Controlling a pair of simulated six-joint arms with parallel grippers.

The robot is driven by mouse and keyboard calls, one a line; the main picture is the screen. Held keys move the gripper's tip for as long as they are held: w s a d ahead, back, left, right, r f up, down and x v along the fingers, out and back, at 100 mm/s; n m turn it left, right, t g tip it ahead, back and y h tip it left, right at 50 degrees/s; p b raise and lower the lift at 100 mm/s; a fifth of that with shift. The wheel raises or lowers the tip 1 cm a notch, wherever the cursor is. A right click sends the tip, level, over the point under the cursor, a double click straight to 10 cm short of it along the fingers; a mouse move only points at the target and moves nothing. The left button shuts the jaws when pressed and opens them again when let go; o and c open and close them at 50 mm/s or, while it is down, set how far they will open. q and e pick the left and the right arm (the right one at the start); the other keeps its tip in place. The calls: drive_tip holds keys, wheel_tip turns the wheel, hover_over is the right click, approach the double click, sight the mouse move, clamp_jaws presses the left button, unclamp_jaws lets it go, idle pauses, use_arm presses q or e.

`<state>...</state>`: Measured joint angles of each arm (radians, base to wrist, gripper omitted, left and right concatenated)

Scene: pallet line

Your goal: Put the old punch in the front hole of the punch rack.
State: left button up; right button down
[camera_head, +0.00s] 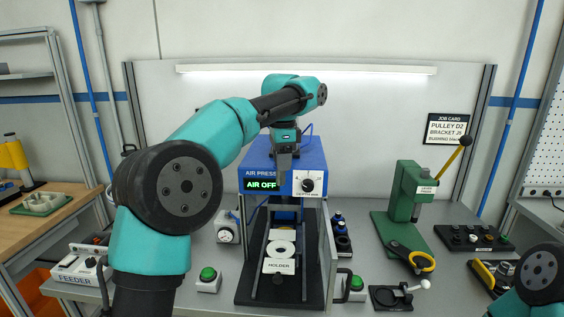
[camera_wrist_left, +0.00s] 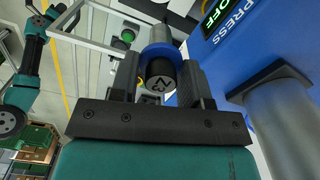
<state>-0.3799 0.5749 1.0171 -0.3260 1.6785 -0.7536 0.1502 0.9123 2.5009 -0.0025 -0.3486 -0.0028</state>
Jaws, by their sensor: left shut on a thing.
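My left gripper (camera_head: 284,172) points down in front of the blue air press (camera_head: 258,153), whose display reads AIR OFF. In the left wrist view the gripper (camera_wrist_left: 163,85) is shut on a short round piece, seemingly the old punch (camera_wrist_left: 160,76), with a dark marked end face and a blue band. In the head view the punch is not clear against the press. A small dark rack (camera_head: 343,246) with blue-topped pieces stands right of the press and may be the punch rack; its holes cannot be made out. My right gripper is out of frame.
Below the press is a black base with a HOLDER label (camera_head: 279,266) and a white ring part. Green buttons (camera_head: 208,274) flank it. A green arbor press (camera_head: 408,195) and a dark tray of small parts (camera_head: 472,238) stand right. The feeder (camera_head: 77,268) is left.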

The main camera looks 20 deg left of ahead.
use_arm(q)
drive_tip(key=shift+d, duration=0.1)
drive_tip(key=s+d+r+n, duration=0.1)
drive_tip(key=s+d+n, duration=0.7)
drive_tip(key=d+n, duration=0.3)
drive_tip(key=shift+s+r+n, duration=0.3)
drive_tip(key=shift+s+n, duration=0.1)
drive_tip(key=shift+n, duration=0.5)
drive_tip(key=shift+d, duration=0.15)
